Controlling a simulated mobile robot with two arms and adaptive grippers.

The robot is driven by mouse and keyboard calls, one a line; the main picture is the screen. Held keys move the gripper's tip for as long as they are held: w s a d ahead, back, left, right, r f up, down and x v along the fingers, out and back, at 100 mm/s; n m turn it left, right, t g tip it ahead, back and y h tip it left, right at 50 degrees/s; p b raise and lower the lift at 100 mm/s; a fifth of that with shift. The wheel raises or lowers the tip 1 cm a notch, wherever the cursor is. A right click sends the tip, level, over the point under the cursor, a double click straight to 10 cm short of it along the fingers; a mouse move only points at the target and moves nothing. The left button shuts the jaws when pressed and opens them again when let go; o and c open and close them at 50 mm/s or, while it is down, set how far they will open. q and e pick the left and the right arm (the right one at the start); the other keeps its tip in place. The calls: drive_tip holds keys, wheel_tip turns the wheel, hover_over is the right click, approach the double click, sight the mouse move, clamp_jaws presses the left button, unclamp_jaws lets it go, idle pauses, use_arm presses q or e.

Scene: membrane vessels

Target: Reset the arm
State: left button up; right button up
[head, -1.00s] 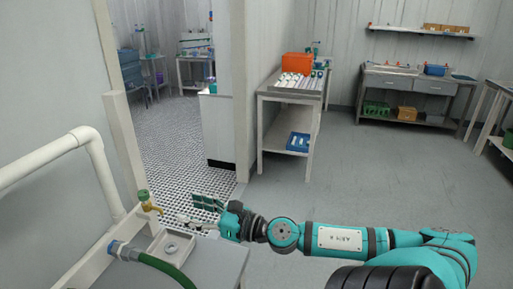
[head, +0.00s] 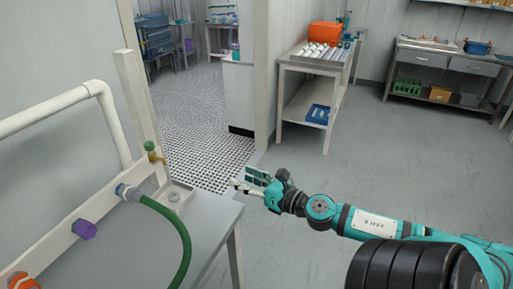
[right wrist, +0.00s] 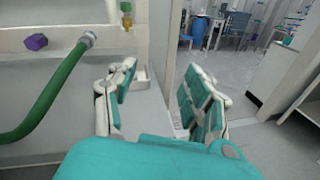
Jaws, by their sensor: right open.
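My right arm reaches in from the right in the head view. Its right gripper (head: 248,183) is near the right edge of the grey bench with the hose. In the right wrist view the gripper (right wrist: 155,100) is open, its two padded fingers well apart, with nothing between them. My left gripper does not show in either view.
A table (head: 290,64) with an orange box (head: 325,33) stands beyond. Clear grey floor (head: 400,150) lies to the right.

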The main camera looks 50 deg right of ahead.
drive_tip(key=shift+s+d+f, duration=0.1)
drive_tip(key=shift+d+f, duration=0.1)
drive_tip(key=shift+f, duration=0.05)
idle(0.4)
drive_tip(key=s+d+f+m+g+h, duration=0.25)
drive_tip(key=d+f+m, duration=0.3)
drive_tip(key=f, duration=0.55)
drive_tip(key=s+d+f+m+g+h, duration=0.25)
drive_tip(key=d+f+m, duration=0.35)
drive_tip(key=f, duration=0.5)
drive_tip(key=s+a+f+m+g, duration=0.2)
drive_tip(key=s+f+m, duration=0.45)
drive_tip(key=f, duration=0.45)
drive_tip(key=s+a+f+m+g, duration=0.35)
drive_tip(key=s+f, duration=0.35)
drive_tip(key=f, duration=0.4)
drive_tip(key=s+a+f+m+g+y, duration=0.1)
drive_tip(key=s+a+f+m+g, duration=0.1)
drive_tip(key=s+a+f+m, duration=0.3)
drive_tip(key=s+a+f+m+g+y, duration=0.2)
drive_tip(key=s+a+f+m, duration=0.4)
drive_tip(key=s+a+f, duration=0.4)
drive_tip(key=s+a+g, duration=0.1)
drive_tip(key=s+a, duration=0.3)
drive_tip(key=a, duration=0.4)
drive_tip(key=shift+s+f, duration=0.4)
drive_tip(key=shift+g, duration=0.25)
